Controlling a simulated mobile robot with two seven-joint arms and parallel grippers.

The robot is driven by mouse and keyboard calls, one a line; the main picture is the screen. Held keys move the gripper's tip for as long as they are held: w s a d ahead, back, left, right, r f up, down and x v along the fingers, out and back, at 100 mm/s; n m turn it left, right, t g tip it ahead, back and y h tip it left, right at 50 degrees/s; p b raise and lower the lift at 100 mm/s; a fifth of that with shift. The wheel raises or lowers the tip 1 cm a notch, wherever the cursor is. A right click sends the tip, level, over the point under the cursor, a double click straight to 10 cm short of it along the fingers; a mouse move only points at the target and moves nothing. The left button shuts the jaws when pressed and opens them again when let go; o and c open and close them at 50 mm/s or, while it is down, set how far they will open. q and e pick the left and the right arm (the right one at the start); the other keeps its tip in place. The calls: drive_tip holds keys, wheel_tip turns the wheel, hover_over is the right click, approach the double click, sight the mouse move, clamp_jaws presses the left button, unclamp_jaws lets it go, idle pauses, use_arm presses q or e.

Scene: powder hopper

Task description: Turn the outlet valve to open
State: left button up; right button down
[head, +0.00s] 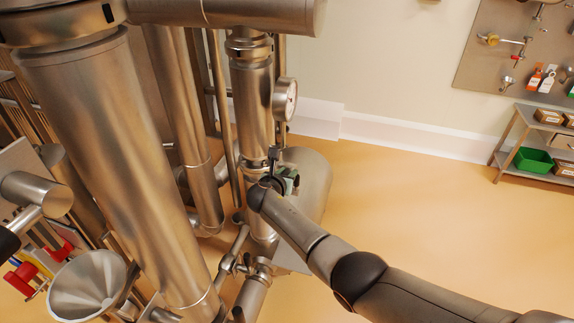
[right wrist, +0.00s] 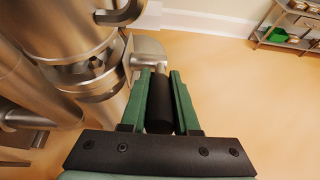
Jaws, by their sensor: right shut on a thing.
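The outlet valve (right wrist: 90,75) sits on a vertical steel pipe, seen in the right wrist view as a banded metal body with a short metal stem to its right. A black cylindrical handle grip (right wrist: 159,105) joins that stem. My right gripper (right wrist: 160,78) has its two green fingers on either side of the black grip and is shut on it. In the head view my right gripper (head: 289,181) is beside the pipe, low down, and my wrist partly hides the valve. My left gripper does not show.
A round gauge (head: 285,99) is on the pipe above my right gripper. Large steel pipes and a metal funnel (head: 88,285) crowd the left. A shelf with a green bin (head: 534,160) stands at the right wall. The floor (head: 420,205) between is clear.

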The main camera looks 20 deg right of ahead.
drive_tip(key=shift+w+d+r+g+y+p, duration=0.2)
drive_tip(key=shift+r+g+y+p, duration=0.4)
drive_tip(key=shift+p, duration=0.45)
drive_tip(key=shift+f, duration=0.2)
drive_tip(key=c, duration=0.7)
unclamp_jaws()
drive_tip(key=shift+o, duration=0.2)
drive_tip(key=shift+r, duration=0.1)
